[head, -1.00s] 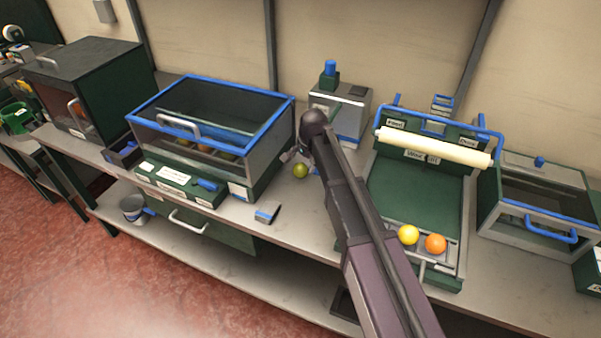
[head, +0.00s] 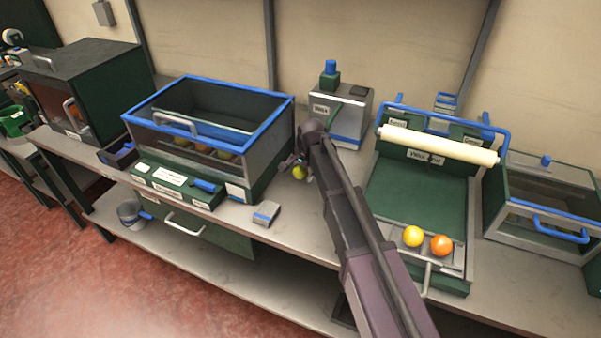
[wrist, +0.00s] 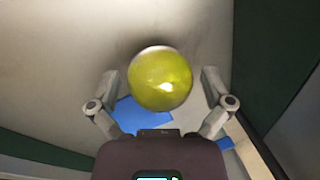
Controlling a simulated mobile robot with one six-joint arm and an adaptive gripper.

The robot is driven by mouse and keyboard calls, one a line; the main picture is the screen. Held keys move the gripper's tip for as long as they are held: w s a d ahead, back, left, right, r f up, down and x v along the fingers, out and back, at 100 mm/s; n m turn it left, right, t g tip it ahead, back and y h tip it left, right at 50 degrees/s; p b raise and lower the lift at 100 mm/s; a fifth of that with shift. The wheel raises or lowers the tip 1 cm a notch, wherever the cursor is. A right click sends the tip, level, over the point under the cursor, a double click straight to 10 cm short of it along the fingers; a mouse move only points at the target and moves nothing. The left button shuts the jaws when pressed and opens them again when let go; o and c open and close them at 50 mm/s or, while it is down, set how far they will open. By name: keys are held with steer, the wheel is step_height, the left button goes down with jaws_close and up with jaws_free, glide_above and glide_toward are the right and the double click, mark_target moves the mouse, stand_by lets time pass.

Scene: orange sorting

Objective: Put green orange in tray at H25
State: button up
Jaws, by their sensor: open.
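The green orange (head: 299,173), yellowish green, sits on the bench between the blue-rimmed glass-fronted box and the machine with the white roller. In the wrist view the green orange (wrist: 161,79) lies between and slightly beyond the fingertips. My gripper (wrist: 160,88) is open, one finger on each side of the fruit, with no clear contact. In the head view my gripper (head: 297,162) is at the fruit and partly covers it. I cannot make out a tray marked H25.
The blue-rimmed box (head: 205,85) stands left of my gripper. A grey device with a blue knob (head: 338,112) stands behind it. The roller machine (head: 415,190) is to the right, with a yellow orange (head: 413,236) and an orange one (head: 441,245) at its front. A small grey block (head: 266,213) lies near the bench edge.

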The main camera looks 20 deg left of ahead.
steer(key=c, duration=1.1)
steer(key=shift+c, duration=0.2)
steer(key=shift+r, duration=0.1)
steer(key=p+v, duration=0.3)
steer(key=shift+w+a+r, duration=0.1)
steer(key=shift+w+a, duration=0.05)
steer(key=shift+a, duration=0.15)
steer(key=s+d, duration=0.3)
steer(key=s, duration=0.1)
steer(key=s+d+r+p, duration=0.1)
steer(key=s+d, duration=0.2)
steer(key=s, duration=0.1)
steer(key=s+d+p, duration=0.1)
steer(key=s+d, duration=0.2)
steer(key=s, duration=0.2)
steer(key=shift+s+r, duration=0.1)
steer(key=shift+r, duration=0.25)
